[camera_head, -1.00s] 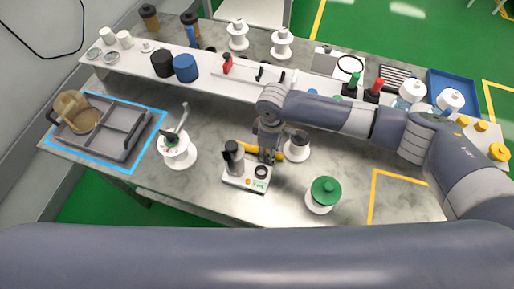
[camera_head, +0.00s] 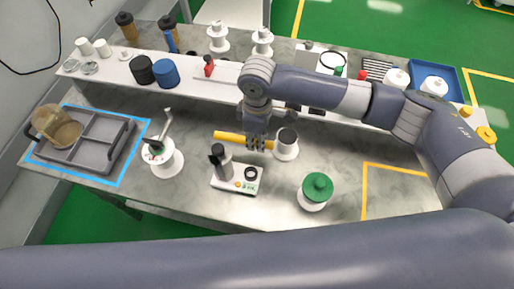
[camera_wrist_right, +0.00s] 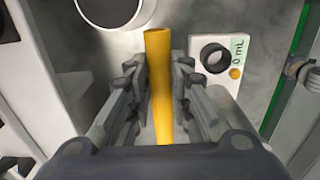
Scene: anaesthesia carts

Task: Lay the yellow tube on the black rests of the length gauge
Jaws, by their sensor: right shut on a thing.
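The yellow tube (camera_head: 229,136) is held level by my right gripper (camera_head: 256,144), which is shut on it near its right part. In the right wrist view the tube (camera_wrist_right: 158,50) runs between the two ridged fingers (camera_wrist_right: 160,85), its end sticking out beyond them. The length gauge (camera_head: 222,77) is a long white base on the raised shelf, with a red piece (camera_head: 208,66) at its left end. My right arm hides its right part, and I cannot make out the black rests. My left gripper is out of view.
A white device with a dark post (camera_head: 237,180) and a white spool with a dark top (camera_head: 286,145) stand close to the tube. A green-topped spool (camera_head: 315,191) is at the right. A grey divided tray (camera_head: 100,153) lies at the left. Blue and black cylinders (camera_head: 165,73) stand on the shelf.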

